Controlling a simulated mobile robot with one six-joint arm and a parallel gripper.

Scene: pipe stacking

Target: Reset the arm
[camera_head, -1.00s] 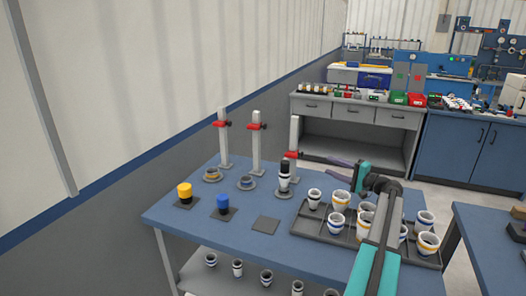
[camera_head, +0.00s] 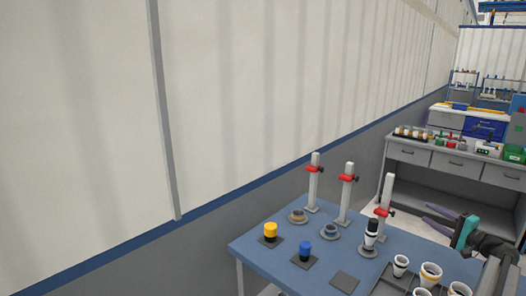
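My gripper (camera_head: 432,219) is at the right edge of the head view, above the right part of the blue table (camera_head: 258,247). Its two dark fingers point left and are spread apart, with nothing between them. Left of the fingertips, a white pipe piece with a black top (camera_head: 371,230) stands upright on a round base by the right-hand post (camera_head: 386,190). My arm runs out of the frame at the lower right.
Two more posts with red clamps (camera_head: 314,170) (camera_head: 347,180) stand behind round bases. White cups (camera_head: 401,262) stand in a tray at lower right.

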